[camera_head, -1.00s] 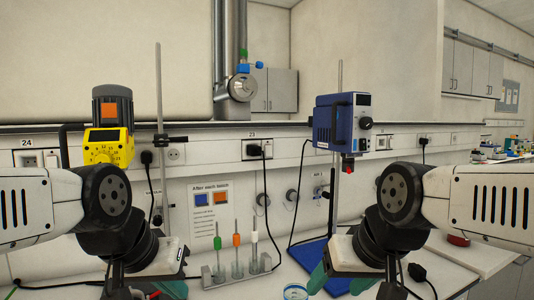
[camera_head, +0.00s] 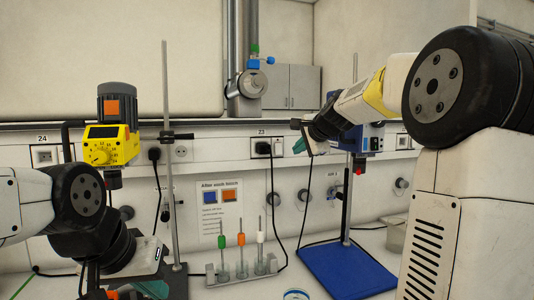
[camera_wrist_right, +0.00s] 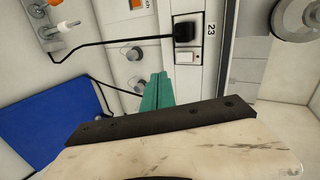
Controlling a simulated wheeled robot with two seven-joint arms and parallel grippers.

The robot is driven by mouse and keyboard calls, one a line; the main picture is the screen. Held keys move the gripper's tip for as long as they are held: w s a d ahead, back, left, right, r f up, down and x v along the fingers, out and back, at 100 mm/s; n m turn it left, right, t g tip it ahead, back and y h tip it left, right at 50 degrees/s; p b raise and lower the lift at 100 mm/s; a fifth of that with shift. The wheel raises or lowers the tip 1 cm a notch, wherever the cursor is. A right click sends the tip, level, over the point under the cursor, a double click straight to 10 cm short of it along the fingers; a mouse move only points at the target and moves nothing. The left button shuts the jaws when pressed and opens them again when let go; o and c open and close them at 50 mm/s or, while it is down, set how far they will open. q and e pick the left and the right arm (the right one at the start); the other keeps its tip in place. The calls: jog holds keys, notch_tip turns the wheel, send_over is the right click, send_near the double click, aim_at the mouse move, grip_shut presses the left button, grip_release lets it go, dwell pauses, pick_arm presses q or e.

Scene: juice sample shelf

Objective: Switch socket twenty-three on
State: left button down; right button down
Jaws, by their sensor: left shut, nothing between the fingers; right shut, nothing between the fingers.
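Socket twenty-three (camera_head: 269,147) is on the wall trunking under the label 23, with a black plug (camera_head: 263,148) in it. Its white rocker switch (camera_head: 278,148) is right of the plug; the switch also shows in the right wrist view (camera_wrist_right: 187,57), beside the plug (camera_wrist_right: 184,34). I cannot tell the rocker's position. My right gripper (camera_head: 299,147) is shut and empty, its green fingertips pointing towards the wall just right of the switch. In the wrist view the fingertips (camera_wrist_right: 158,80) are close to the switch but look apart. My left gripper (camera_head: 152,289) is shut and empty, low at the left.
A rack with coloured stirrers (camera_head: 240,270) stands below the socket. A blue stirrer with a blue base (camera_head: 345,270) is at the right. A yellow stirrer (camera_head: 115,140) and stand rod (camera_head: 170,200) are at the left. The plug's black cable hangs down the wall.

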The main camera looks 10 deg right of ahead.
aim_at(279, 155)
jog(key=shift+m+t, duration=0.4)
jog(key=shift+m, duration=0.3)
jog(key=w, duration=0.2)
jog(key=w+r, duration=0.1)
jog(key=w, duration=0.1)
jog(key=shift+w+d, duration=0.15)
jog(key=shift+w, duration=0.1)
jog(key=x, duration=0.9)
jog(key=r+x, duration=0.1)
jog(key=x, duration=0.3)
jog(key=shift+w+f, duration=0.15)
jog(key=shift+w, duration=0.35)
jog(key=shift+w+f, duration=0.15)
jog(key=shift+w, duration=0.1)
